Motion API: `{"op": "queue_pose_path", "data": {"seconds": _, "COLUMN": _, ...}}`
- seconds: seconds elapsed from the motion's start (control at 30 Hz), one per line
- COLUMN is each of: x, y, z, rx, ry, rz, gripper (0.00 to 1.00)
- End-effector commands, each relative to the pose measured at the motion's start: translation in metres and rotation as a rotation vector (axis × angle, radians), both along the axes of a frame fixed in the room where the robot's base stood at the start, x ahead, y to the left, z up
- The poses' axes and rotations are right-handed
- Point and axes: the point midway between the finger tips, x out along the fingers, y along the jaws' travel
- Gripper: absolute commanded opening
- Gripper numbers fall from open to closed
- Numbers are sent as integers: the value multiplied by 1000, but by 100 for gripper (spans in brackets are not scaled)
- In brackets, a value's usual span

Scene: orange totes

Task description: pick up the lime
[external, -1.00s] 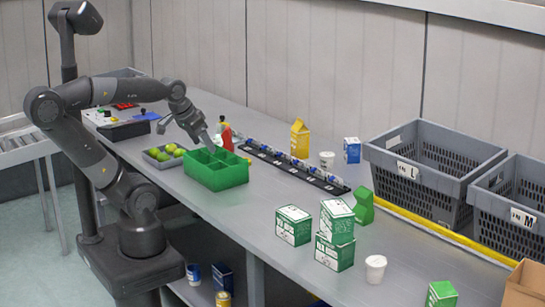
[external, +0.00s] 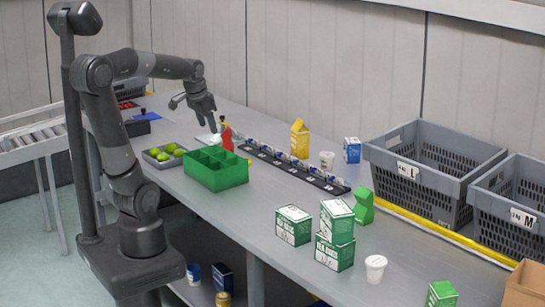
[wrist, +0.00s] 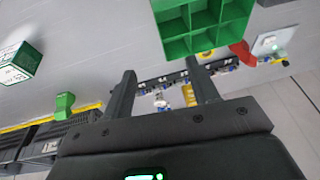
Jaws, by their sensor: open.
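Several green limes (external: 165,153) lie in a shallow grey tray (external: 150,161) on the bench, just left of the green divided box. They are not in the wrist view. My gripper (external: 198,119) is open and empty, held above the bench behind the green box and to the right of the limes, well above and apart from them. In the wrist view its two fingers (wrist: 162,88) are spread with nothing between them.
The green divided box (external: 216,172) stands beside the lime tray and also shows in the wrist view (wrist: 203,25). A red bottle (external: 227,138) and a black rail (external: 290,168) are near the gripper. Cartons and grey crates (external: 430,165) are to the right.

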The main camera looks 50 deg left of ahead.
Motion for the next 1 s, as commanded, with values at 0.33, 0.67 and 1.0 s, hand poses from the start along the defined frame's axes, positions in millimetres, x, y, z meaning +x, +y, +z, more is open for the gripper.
{"op": "queue_pose_path", "data": {"seconds": 0.33, "x": 42, "y": 143, "z": -30, "rx": 11, "ry": 157, "rz": 26, "gripper": 54}}
{"op": "queue_pose_path", "data": {"seconds": 0.67, "x": 27, "y": 289, "z": -90, "rx": -27, "ry": 283, "rz": 29, "gripper": 54}}
{"op": "queue_pose_path", "data": {"seconds": 1.0, "x": 4, "y": 350, "z": -128, "rx": -58, "ry": 330, "rz": 16, "gripper": 54}}
